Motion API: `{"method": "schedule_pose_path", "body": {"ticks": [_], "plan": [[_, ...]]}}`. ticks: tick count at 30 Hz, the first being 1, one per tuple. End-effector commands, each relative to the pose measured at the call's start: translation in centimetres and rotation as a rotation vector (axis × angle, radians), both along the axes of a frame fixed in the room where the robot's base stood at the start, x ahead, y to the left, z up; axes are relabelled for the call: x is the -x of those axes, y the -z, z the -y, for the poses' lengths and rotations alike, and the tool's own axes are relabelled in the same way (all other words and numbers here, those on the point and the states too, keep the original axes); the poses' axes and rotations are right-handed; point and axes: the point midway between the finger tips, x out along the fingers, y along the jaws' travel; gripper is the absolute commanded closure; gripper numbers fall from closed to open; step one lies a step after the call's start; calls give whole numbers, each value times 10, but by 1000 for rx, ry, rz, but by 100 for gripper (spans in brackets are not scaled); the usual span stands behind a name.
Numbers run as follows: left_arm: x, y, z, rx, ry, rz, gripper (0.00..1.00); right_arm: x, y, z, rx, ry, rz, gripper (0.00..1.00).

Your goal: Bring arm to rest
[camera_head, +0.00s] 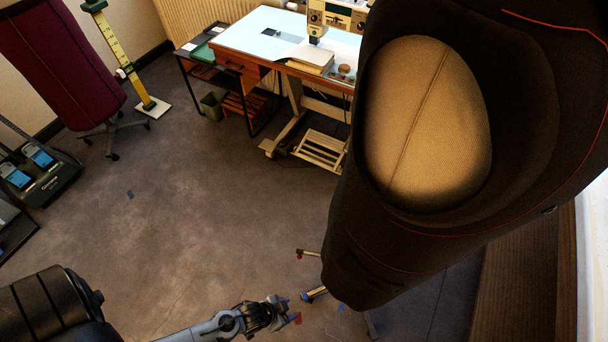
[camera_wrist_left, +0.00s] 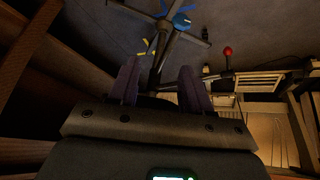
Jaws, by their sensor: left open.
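My left arm comes in from the bottom left of the head view. Its gripper (camera_head: 293,310) is low, over the grey floor, just left of the lower end of a dark dress form (camera_head: 400,240). In the left wrist view the two fingers of my left gripper (camera_wrist_left: 160,88) stand apart. A dark pole shows beyond the gap between them, and I see nothing held. My right gripper is in neither view.
The dress form with red seams fills the right side. A sewing table (camera_head: 262,35) stands at the back, and a maroon dress form (camera_head: 62,60) at the back left. A wheeled stand base (camera_wrist_left: 170,25) lies beyond my fingers.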

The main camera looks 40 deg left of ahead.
Motion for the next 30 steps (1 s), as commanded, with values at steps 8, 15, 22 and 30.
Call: {"method": "schedule_pose_path", "body": {"ticks": [8, 15, 22, 30], "plan": [[-63, -110, -13, -11, -93, 58, 52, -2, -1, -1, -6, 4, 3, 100], [-78, -230, -47, -61, -180, 26, 52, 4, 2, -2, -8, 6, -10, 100], [-48, -290, -66, -117, -203, -99, 52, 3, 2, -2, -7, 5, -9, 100], [-33, -343, -68, -143, -193, -183, 52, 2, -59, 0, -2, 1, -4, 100]]}}
